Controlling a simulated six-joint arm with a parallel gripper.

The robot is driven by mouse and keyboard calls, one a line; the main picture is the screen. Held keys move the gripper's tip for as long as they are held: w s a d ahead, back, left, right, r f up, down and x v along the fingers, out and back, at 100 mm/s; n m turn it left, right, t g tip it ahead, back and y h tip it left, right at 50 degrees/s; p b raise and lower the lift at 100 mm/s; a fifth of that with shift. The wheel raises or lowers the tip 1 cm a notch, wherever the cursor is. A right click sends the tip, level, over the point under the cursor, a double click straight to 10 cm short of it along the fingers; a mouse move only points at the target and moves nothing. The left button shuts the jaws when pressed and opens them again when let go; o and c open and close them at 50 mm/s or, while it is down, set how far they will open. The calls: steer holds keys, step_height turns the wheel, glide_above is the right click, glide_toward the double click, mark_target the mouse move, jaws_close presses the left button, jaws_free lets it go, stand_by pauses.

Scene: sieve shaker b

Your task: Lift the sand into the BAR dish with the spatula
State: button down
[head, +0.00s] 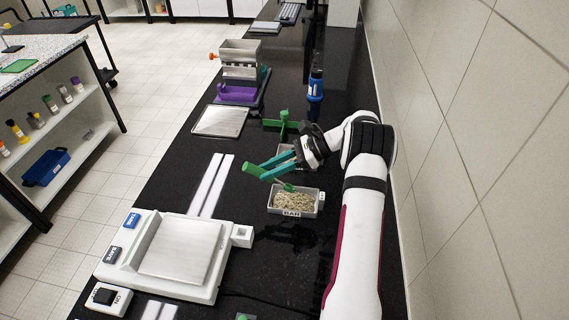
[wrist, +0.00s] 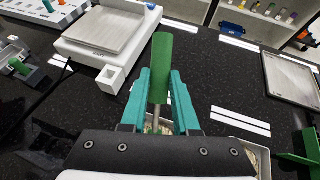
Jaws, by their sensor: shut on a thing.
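My gripper (head: 266,171) is shut on the green handle of the spatula (head: 252,170), and its teal fingers show in the wrist view (wrist: 161,85) on both sides of the handle (wrist: 162,55). The spatula is tilted, with its thin shaft running down to a small green end (head: 288,187) over or in the sand. The sand (head: 298,200) is a beige heap in the grey dish labelled BAR (head: 291,213). Whether the spatula end touches the sand I cannot tell. In the wrist view my gripper hides most of the dish below it.
A white balance (head: 180,255) with a metal plate stands front left. Behind the BAR dish is another small dish (head: 284,153), partly hidden by my gripper, and a green stand (head: 282,125). A blue bottle (head: 315,85) and a flat metal tray (head: 220,121) stand farther back. The tiled wall bounds the right.

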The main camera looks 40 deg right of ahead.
steer(key=shift+a+f, duration=0.1)
steer(key=shift+f, duration=0.05)
steer(key=a+f+g+h, duration=0.1)
steer(key=f+h, duration=0.1)
steer(key=w+a+f+g+h, duration=0.1)
steer(key=f+h, duration=0.1)
steer(key=w+a+f+g+h, duration=0.1)
steer(key=f+g+h, duration=0.1)
steer(key=h, duration=0.1)
steer(key=shift+w+a, duration=0.1)
steer(key=shift+a, duration=0.2)
steer(key=shift+r, duration=0.1)
step_height(320, 180, up, 4)
steer(key=shift+f, duration=0.1)
